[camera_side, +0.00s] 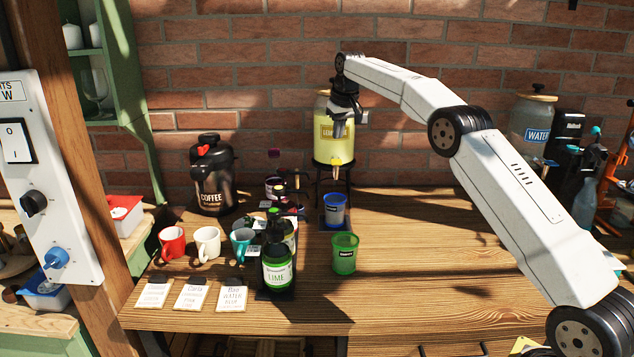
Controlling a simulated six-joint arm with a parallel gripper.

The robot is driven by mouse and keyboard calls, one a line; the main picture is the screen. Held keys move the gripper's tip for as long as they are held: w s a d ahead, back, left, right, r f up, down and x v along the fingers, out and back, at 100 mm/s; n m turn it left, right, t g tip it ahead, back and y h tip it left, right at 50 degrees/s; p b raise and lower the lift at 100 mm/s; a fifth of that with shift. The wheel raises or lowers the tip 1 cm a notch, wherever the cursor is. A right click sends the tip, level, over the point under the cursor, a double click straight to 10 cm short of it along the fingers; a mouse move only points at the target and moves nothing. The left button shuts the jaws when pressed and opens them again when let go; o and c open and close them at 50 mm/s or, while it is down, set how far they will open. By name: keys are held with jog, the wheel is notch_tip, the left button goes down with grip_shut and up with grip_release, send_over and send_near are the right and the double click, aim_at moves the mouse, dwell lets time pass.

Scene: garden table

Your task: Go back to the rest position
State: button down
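My gripper (341,127) points downward in front of the yellow lemonade dispenser (323,150), above its tap. It is small and dark in the side view. I cannot make out whether its fingers are open or shut, and no held object is visible. My white arm reaches in from the right, above the wooden table (420,270). A blue cup (334,212) stands upright below the dispenser's tap. A green cup (344,256) stands upright on the table in front of it.
A coffee dispenser (212,180) stands at the back left. Red (172,243), white (207,242) and teal (241,242) mugs stand behind several cards (191,295). Dark bottles, including a lime one (277,272), stand beside them. A water dispenser (530,125) is behind my arm. The table's right-middle is clear.

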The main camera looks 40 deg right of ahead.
jog(key=shift+a, duration=0.15)
jog(key=s+a+f+n, duration=0.1)
jog(key=s+a+f, duration=0.3)
jog(key=a, duration=0.4)
jog(key=s+a+f, duration=0.4)
jog(key=s, duration=0.6)
jog(key=s+a+f+n, duration=0.1)
jog(key=s+a+f, duration=0.4)
jog(key=s, duration=0.4)
jog(key=s+a+f+n, duration=0.1)
jog(key=s+a+f, duration=0.3)
jog(key=s, duration=0.6)
jog(key=shift+s+a+f+y, duration=0.15)
jog(key=shift+s+f+y, duration=0.25)
jog(key=shift+f, duration=0.25)
jog(key=shift+w, duration=0.1)
